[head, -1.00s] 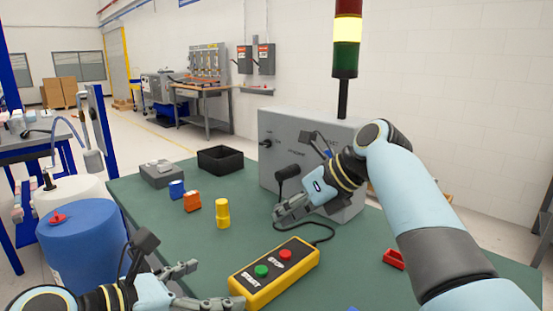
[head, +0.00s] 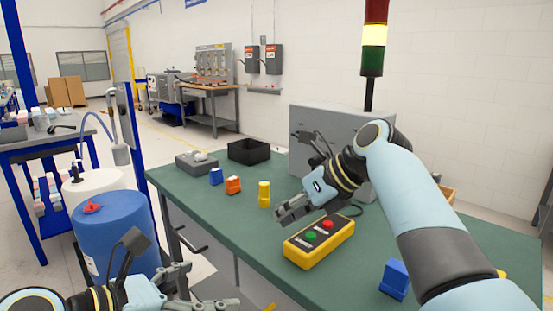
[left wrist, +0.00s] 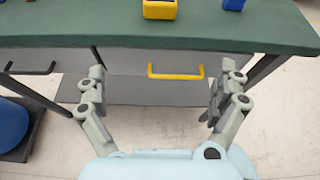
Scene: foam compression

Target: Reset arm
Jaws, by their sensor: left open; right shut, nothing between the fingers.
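My right gripper (head: 283,212) is shut and empty. It hangs over the green table (head: 185,195), in front of the grey machine box (head: 335,120) and just behind the yellow button box (head: 320,243). My left gripper (head: 212,287) is open and empty, low at the table's near left edge in the head view. In the left wrist view my left gripper (left wrist: 162,85) has its two fingers wide apart, in front of the drawers below the table top. A yellow drawer handle (left wrist: 175,75) shows between the fingers, apart from them.
A yellow piece (head: 264,194), an orange piece (head: 233,186), a blue piece (head: 216,176) and a black bin (head: 248,152) stand on the table. A larger blue piece (head: 395,279) is near my right arm. A blue drum (head: 112,240) stands left of the table.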

